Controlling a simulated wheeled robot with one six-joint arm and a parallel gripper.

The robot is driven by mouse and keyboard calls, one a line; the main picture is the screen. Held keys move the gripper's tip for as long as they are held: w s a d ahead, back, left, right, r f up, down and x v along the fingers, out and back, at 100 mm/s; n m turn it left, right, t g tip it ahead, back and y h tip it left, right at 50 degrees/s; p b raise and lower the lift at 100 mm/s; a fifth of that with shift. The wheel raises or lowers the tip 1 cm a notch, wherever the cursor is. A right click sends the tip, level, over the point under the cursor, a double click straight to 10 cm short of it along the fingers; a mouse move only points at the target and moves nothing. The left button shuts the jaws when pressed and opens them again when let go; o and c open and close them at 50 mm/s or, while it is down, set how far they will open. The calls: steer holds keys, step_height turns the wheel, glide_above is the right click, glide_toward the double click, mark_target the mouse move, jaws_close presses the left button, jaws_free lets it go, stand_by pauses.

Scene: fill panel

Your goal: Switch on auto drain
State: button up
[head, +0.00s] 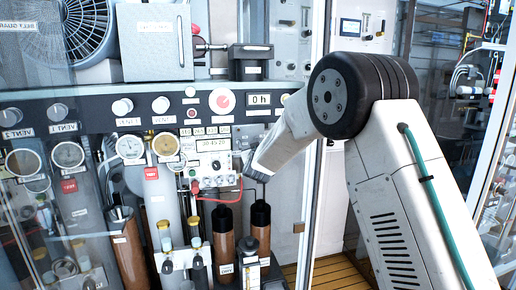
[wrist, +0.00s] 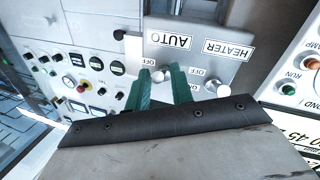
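In the wrist view, a grey switch plate carries an upside-down AUTO label (wrist: 169,40) and, to its right, an upside-down HEATER label (wrist: 229,48). A small silver switch (wrist: 159,75) with OFF beside it sits below the AUTO label. Another silver switch (wrist: 222,89) sits below the HEATER label. My gripper (wrist: 160,76) has its two green fingers apart, one on either side of the AUTO switch; whether they touch it is unclear. In the head view my gripper (head: 256,172) is at the panel, its fingers too small to read, and the switch is hidden.
A white control box (head: 213,166) with a red cable is just left of my gripper in the head view. Pressure gauges (head: 130,147) and brown bottles (head: 222,229) stand close by. A panel with buttons (wrist: 90,85) lies left in the wrist view. Wooden floor (head: 335,272) shows at lower right.

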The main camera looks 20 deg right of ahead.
jaws_close()
steer(key=shift+s+r+n+g+y, duration=0.1)
steer(key=shift+r+n+g+y, duration=0.4)
steer(key=shift+g, duration=0.8)
steer(key=shift+r, duration=0.1)
steer(key=shift+o, duration=1.7)
jaws_free()
steer(key=shift+a, duration=0.1)
steer(key=v, duration=0.8)
steer(key=shift+a, duration=0.1)
